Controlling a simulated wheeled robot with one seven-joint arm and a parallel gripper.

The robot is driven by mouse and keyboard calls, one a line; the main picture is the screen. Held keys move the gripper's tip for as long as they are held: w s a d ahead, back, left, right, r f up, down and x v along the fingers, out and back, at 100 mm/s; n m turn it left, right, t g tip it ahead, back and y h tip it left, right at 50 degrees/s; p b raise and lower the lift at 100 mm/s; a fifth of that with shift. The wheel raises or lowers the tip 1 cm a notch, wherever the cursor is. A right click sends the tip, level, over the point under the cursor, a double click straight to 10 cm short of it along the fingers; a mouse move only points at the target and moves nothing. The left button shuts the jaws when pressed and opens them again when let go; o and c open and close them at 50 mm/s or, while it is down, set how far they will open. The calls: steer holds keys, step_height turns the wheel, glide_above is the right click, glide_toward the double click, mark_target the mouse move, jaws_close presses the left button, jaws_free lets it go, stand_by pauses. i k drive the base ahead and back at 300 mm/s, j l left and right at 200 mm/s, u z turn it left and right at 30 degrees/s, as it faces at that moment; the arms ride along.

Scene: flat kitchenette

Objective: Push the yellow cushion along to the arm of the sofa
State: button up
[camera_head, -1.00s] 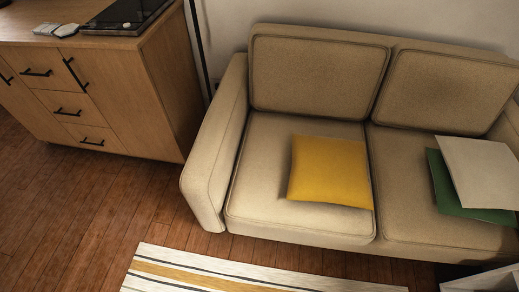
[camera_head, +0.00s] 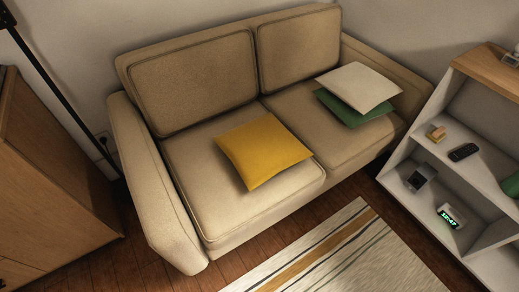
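The yellow cushion (camera_head: 262,152) lies flat on the left seat of the beige sofa (camera_head: 186,195), towards the middle and front. The sofa's left arm (camera_head: 148,185) is to the cushion's left, with bare seat between them. The sofa's right arm (camera_head: 385,70) is at the far right end. A white cushion (camera_head: 358,87) lies on top of a green cushion (camera_head: 352,109) on the right seat, between the yellow cushion and the right arm. My gripper is not in view.
A white shelf unit (camera_head: 484,180) with small items stands at the right. A wooden cabinet (camera_head: 50,190) and a black pole (camera_head: 60,85) are at the left. A striped rug (camera_head: 325,255) lies on the wooden floor in front of the sofa.

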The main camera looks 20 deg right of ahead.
mark_target(258, 148)
steer(key=i+l+u, duration=0.15)
steer(key=i, duration=0.35)
steer(key=i+l+u, duration=0.2)
steer(key=i, duration=0.25)
steer(key=i+l+u, duration=0.15)
steer(key=i+l, duration=0.15)
steer(key=i, duration=0.15)
